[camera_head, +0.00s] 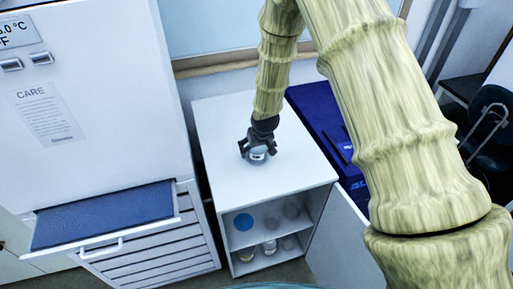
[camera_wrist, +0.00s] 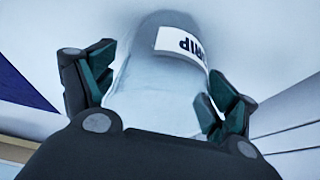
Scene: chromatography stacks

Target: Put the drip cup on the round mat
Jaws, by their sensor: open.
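The drip cup (camera_head: 257,157) is a clear vessel with a white label, upright on the white cabinet top. In the wrist view the cup (camera_wrist: 155,95) stands between my two fingers, and its label shows the end of the word "DRIP" upside down. My gripper (camera_head: 258,147) is open around the cup; the left finger appears close to its side, and I cannot tell whether either finger touches. A flat blue disc, which looks like the round mat (camera_head: 243,222), lies on the upper shelf inside the open cabinet.
The cabinet (camera_head: 215,130) has an open door (camera_head: 338,245) at its right front. Clear glassware (camera_head: 291,211) stands right of the mat, and more vessels (camera_head: 270,247) are on the lower shelf. A blue box (camera_head: 318,118) is to the right; an open drawer (camera_head: 105,215) is left.

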